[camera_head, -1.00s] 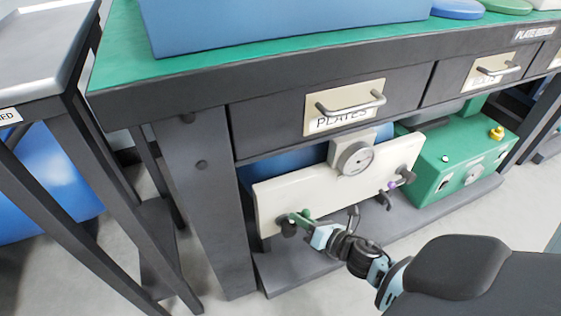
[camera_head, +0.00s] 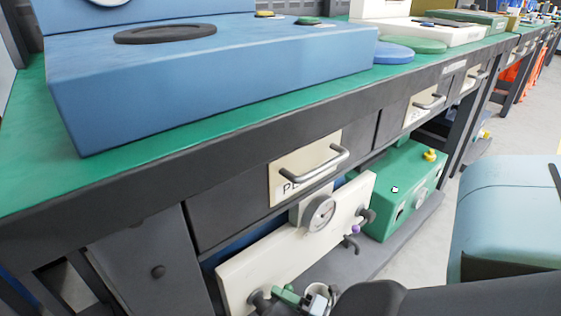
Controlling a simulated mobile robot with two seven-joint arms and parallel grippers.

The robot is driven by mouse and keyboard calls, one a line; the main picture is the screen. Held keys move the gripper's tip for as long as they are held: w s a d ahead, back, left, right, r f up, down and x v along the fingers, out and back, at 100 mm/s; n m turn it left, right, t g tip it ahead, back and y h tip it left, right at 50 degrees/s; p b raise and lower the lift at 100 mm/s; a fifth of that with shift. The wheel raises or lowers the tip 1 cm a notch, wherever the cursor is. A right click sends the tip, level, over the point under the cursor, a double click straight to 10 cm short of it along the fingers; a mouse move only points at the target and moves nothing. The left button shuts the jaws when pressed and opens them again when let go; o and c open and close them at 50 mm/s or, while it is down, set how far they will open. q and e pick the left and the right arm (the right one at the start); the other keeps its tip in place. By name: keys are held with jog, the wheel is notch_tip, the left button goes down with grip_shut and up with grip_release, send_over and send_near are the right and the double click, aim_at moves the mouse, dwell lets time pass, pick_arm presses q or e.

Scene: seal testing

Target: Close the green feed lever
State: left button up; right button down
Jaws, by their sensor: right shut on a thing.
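The green feed lever (camera_head: 287,295) sits at the lower left of a cream panel (camera_head: 245,272) under the bench, beside a dark round fitting. It lies roughly sideways, slanting slightly in the picture. My right gripper (camera_head: 306,299) is at the lever's right end and is shut on it. The fingertips are small and partly hidden by my own arm at the bottom edge. My left gripper is out of view.
A round gauge (camera_head: 320,213) tops the panel, and a purple-marked valve (camera_head: 355,229) is at its right. A drawer handle (camera_head: 315,163) juts out above. A green box (camera_head: 398,190) stands to the right. A large blue machine (camera_head: 210,92) covers the bench top.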

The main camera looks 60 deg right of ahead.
jog(key=shift+w+d+m+h, duration=0.2)
jog(key=shift+d+m+h, duration=0.1)
jog(key=shift+d+m, duration=0.2)
jog(key=c, duration=1.5)
grip_release()
jog(key=shift+f, duration=0.1)
jog(key=shift+o, duration=0.2)
jog(key=shift+s+a, duration=0.1)
jog(key=shift+s+f, duration=0.15)
jog(key=shift+s, duration=0.15)
jog(key=s+f+p, duration=0.1)
jog(key=s+p, duration=0.1)
jog(key=s, duration=0.5)
jog(key=shift+d, duration=0.45)
jog(key=shift+f, duration=0.1)
